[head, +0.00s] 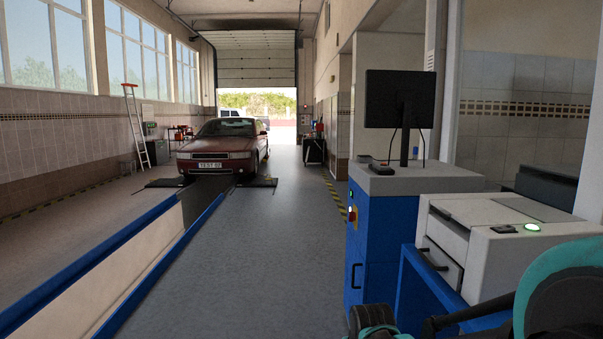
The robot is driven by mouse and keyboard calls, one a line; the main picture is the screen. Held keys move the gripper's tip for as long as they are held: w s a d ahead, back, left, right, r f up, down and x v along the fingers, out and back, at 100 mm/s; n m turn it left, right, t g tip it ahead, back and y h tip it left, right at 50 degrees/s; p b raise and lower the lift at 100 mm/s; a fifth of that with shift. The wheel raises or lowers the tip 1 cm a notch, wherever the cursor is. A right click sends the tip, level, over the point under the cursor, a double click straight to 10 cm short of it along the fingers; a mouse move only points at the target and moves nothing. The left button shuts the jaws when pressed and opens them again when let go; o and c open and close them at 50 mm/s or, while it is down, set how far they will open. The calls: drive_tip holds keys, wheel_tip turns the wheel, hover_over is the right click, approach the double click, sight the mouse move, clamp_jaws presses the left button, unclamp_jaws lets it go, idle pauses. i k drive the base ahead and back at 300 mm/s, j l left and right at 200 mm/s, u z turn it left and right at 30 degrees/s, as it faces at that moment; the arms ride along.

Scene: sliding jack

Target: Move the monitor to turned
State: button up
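The monitor (393,99) is a black flat panel on a short black post in the head view, right of centre. It is upright on the grey top of a blue cabinet (382,235). The post shows in front of the panel and thin cables hang from it, so its back seems to face me. Teal and black parts of my arm show at the bottom right, well below the monitor and apart from it. My gripper's fingers cannot be made out in this view.
A grey machine (505,235) with a lit green button stands right of the cabinet. A small dark device (381,168) lies by the monitor's foot. A dark red car (222,148) stands over a blue-edged pit (140,263). The floor between pit and cabinet is clear.

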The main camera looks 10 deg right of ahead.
sight(386, 92)
drive_tip(key=i+j+z, duration=0.65)
drive_tip(key=i, duration=0.2)
drive_tip(key=l, duration=0.1)
